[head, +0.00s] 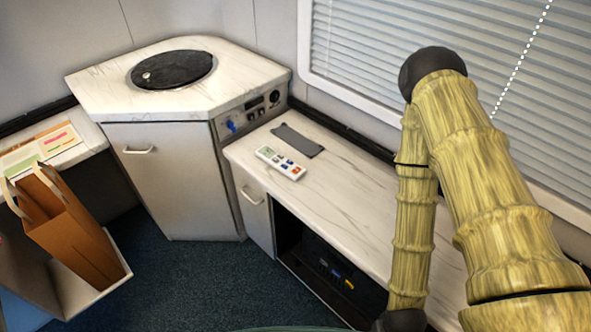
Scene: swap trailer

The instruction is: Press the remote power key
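The remote (280,162) is white with several small coloured keys, including blue and orange-red ones. It lies flat on the low marble-patterned counter (345,195), near its left front edge. The keys are too small to tell which one is the power key. My arm comes in from the right and bends down over the right end of the counter. My gripper is not visible; the arm's lower end runs out at the bottom of the picture, to the right of the remote and apart from it.
A dark flat piece (298,140) lies just behind the remote. A taller corner cabinet (168,180) with a round black lid (172,70) stands at left. A brown paper bag (75,235) is at far left. Blinds (420,40) hang behind the counter. Counter right of the remote is clear.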

